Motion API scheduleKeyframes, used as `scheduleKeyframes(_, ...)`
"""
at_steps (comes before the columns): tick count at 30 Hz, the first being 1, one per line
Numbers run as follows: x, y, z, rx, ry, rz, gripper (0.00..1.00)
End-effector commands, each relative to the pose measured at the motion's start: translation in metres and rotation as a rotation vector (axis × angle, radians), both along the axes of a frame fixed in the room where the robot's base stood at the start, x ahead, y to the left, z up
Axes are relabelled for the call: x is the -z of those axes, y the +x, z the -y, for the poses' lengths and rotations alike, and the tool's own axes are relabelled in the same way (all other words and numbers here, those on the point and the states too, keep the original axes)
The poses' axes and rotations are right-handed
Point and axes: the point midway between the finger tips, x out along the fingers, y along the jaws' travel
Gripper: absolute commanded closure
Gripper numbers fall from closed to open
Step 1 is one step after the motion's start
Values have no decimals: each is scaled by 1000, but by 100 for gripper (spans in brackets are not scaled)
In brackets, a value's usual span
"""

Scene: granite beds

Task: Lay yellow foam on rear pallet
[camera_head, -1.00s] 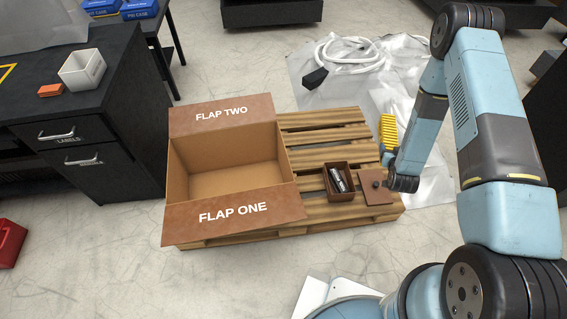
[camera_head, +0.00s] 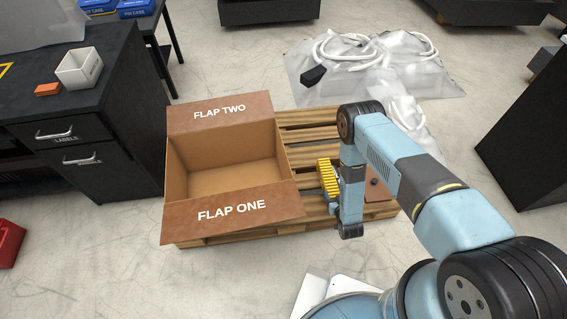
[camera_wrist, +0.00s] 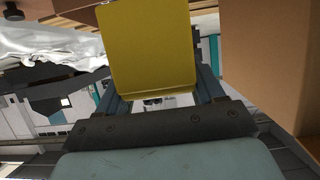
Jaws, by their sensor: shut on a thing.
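The yellow foam (camera_head: 327,178) is a ridged block in the body view, held upright over the right part of the wooden pallet (camera_head: 310,125). In the wrist view the yellow foam (camera_wrist: 150,48) is a flat face filling the upper middle. My gripper (camera_head: 336,203) is shut on it; its fingers show on both sides of the foam in the wrist view (camera_wrist: 158,85). An open cardboard box (camera_head: 225,172) with flaps marked FLAP ONE and FLAP TWO sits on the pallet's left part. My arm hides part of the pallet's right side.
A brown lid (camera_head: 378,190) with a dark knob lies at the pallet's right, partly behind my arm. Clear plastic sheeting with a white hose (camera_head: 345,48) lies behind. A black cabinet (camera_head: 95,130) stands left. The pallet's rear slats beside the box are bare.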

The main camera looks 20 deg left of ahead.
Motion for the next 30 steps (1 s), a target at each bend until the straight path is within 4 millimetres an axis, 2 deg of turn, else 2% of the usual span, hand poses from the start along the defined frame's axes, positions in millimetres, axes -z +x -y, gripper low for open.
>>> scheduleKeyframes(5,11,5,-19,-5,3,3,64)
scheduleKeyframes(16,43,31,-87,-3,3,2,64)
scheduleKeyframes(24,84,42,-116,-2,1,2,64)
scheduleKeyframes(30,96,47,-126,-1,1,2,64)
